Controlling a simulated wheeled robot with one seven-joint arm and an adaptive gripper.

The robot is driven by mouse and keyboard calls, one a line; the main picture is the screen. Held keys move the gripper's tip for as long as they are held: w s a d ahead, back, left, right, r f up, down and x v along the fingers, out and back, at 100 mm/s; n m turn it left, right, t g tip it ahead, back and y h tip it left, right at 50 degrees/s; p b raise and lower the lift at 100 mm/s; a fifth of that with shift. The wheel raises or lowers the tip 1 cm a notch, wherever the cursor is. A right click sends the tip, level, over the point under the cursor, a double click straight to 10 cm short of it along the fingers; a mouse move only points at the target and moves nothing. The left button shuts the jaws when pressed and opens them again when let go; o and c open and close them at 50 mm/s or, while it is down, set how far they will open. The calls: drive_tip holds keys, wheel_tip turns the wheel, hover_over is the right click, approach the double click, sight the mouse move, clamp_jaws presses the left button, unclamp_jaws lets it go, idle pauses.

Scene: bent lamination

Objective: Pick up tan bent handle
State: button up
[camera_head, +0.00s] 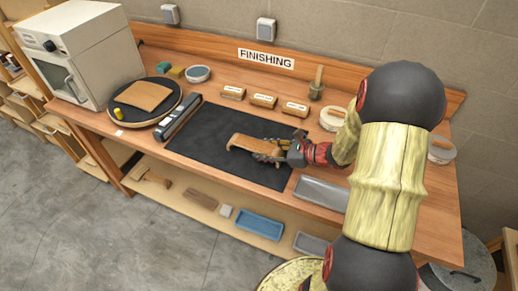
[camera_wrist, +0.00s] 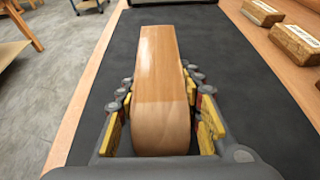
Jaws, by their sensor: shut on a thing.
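The tan bent handle (camera_head: 256,145) is a smooth wooden piece over the right part of the black mat (camera_head: 215,142). In the wrist view the handle (camera_wrist: 162,85) runs lengthwise away from me, with its near end curving down. My gripper (camera_head: 270,152) is shut on the handle near its right end. In the wrist view the yellow pads of my gripper (camera_wrist: 162,125) lie along both sides of the handle. I cannot tell whether the handle is touching the mat.
Several wooden blocks (camera_head: 263,100) line the mat's back edge. A black tool (camera_head: 178,121) lies at its left, beside a round board (camera_head: 125,108) with a tan sheet (camera_head: 143,96). A grey tray (camera_head: 320,192) is at the front right.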

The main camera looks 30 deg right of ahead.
sight(255, 144)
drive_tip(key=shift+r, duration=0.5)
wheel_tip(255, 144, up, 3)
drive_tip(key=shift+f+p, duration=0.2)
drive_tip(key=shift+p, duration=0.75)
drive_tip(key=s+r+p, duration=0.1)
drive_tip(key=s+r, duration=0.1)
drive_tip(key=s+r+p, duration=0.1)
drive_tip(key=s+r, duration=0.1)
drive_tip(key=r, duration=0.1)
drive_tip(key=shift+s+d+r, duration=0.1)
drive_tip(key=shift+s+d, duration=0.1)
drive_tip(key=s+r+p, duration=0.1)
drive_tip(key=s, duration=0.2)
drive_tip(key=s+r+p, duration=0.1)
drive_tip(key=s, duration=0.2)
drive_tip(key=s+r, duration=0.2)
drive_tip(key=s, duration=0.1)
drive_tip(key=shift+s+r+p, duration=0.1)
drive_tip(key=shift+s+p, duration=0.2)
drive_tip(key=shift+p, duration=0.1)
drive_tip(key=shift+d, duration=0.1)
